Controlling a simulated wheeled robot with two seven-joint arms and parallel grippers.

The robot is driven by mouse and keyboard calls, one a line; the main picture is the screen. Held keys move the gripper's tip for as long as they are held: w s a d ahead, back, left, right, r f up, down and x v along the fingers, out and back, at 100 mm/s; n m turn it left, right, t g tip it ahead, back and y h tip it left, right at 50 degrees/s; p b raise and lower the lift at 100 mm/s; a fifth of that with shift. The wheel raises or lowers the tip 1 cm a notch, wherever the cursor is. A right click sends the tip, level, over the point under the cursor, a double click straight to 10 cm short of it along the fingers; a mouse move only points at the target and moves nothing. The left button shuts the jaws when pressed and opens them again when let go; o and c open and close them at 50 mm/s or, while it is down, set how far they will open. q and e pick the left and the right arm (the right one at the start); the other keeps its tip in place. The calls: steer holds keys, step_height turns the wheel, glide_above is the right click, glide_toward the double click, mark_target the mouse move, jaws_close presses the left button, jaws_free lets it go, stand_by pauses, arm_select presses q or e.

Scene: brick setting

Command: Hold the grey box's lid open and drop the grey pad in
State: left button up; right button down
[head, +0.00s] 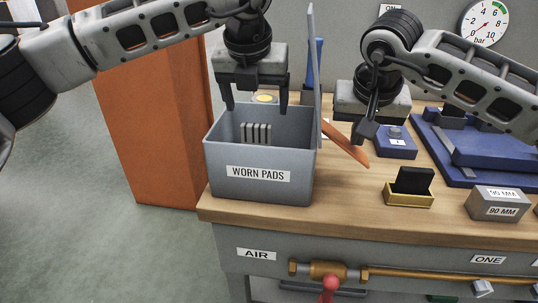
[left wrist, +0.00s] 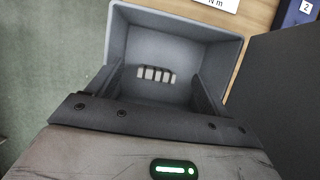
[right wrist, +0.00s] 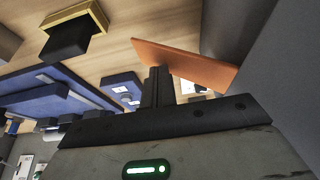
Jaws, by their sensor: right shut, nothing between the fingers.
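The grey box (head: 223,170), labelled WORN PADS, stands at the bench's left front corner. Its lid (head: 315,75) is upright and open on the right side. A ribbed grey pad (head: 256,133) shows inside the box; it is also in the left wrist view (left wrist: 156,74), seen between the fingers and apart from them. My left gripper (head: 256,103) is open and empty over the box mouth. My right gripper (head: 364,135) is shut and empty, its tips close against an orange plate (head: 345,145) that slants out beside the lid; I cannot tell whether they touch.
A black block in a brass holder (head: 410,200) and a grey 90 MM block (head: 497,204) sit at the front right. Blue fixtures (head: 470,150) stand behind them. A red-handled valve (head: 329,284) is below the bench edge. An orange cabinet (head: 150,120) stands left of the bench.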

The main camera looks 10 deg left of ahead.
arm_select(q)
steer(key=v, duration=1.2)
stand_by(0.6)
step_height(320, 180, up, 14)
steer(key=p, duration=1.4)
arm_select(e)
step_height(320, 180, up, 18)
